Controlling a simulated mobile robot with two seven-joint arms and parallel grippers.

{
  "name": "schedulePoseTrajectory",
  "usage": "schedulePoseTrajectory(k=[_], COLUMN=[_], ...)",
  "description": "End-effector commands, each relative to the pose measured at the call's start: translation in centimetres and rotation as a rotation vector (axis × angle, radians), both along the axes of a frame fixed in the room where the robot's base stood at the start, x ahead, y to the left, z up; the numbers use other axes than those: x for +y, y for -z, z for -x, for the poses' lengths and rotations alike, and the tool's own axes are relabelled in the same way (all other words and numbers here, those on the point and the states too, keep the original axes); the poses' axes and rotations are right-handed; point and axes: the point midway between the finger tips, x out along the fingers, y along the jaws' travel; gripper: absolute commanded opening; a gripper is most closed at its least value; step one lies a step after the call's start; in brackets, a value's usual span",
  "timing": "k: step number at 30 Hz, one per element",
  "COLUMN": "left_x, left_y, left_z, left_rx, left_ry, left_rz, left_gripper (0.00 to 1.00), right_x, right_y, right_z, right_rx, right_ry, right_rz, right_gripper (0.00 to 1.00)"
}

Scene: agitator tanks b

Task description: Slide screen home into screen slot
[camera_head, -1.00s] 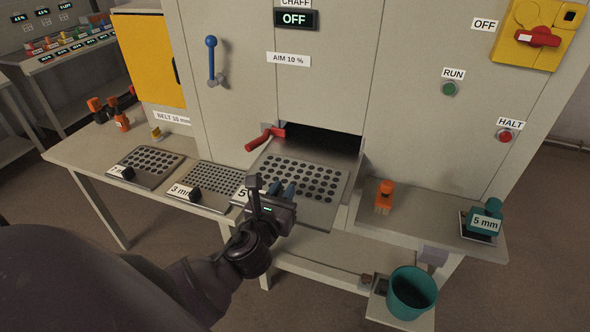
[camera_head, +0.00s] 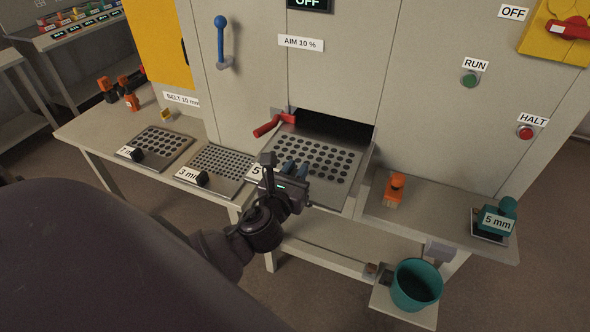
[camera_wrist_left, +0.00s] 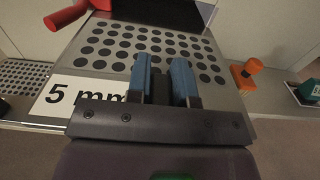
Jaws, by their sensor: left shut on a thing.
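The perforated 5 mm screen (camera_head: 327,165) lies in the mouth of the dark screen slot (camera_head: 335,128), with its far edge at or inside the opening and its near part sticking out. My left gripper (camera_head: 291,172) is shut on the screen's black handle (camera_wrist_left: 161,88) at the near edge. In the left wrist view the blue fingertips stand on both sides of that handle, and the gripper covers part of the "5 mm" label (camera_wrist_left: 72,92). The screen (camera_wrist_left: 150,45) also shows there, running toward the dark slot (camera_wrist_left: 165,10). My right gripper is not seen.
A red lever (camera_head: 273,124) is at the slot's left edge. A 3 mm screen (camera_head: 218,166) and another screen (camera_head: 160,144) lie on the left bench. An orange-handled tool (camera_head: 395,188) and a teal 5 mm stamp (camera_head: 494,217) are on the right shelf.

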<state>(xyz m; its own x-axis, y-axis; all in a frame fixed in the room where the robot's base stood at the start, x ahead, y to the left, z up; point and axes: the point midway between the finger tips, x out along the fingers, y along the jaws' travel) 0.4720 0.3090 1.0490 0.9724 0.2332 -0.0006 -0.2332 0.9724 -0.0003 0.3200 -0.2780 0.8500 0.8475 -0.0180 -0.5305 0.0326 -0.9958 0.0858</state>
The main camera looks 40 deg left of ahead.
Motion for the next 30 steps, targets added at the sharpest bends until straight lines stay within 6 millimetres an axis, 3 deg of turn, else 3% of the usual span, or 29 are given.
schedulePoseTrajectory(k=[18,30], left_x=[1.1,1.3], left_y=[-0.1,-0.1], left_z=[-4.5,-5.2], left_rx=[-0.001,-0.003], left_ry=[0.000,0.000], left_rz=[-0.002,-0.001], left_gripper=[0.00,0.00], right_x=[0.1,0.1], right_y=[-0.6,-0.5], right_z=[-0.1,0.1], right_rx=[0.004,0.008], right_ry=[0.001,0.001], right_rz=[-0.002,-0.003], right_gripper=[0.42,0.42])
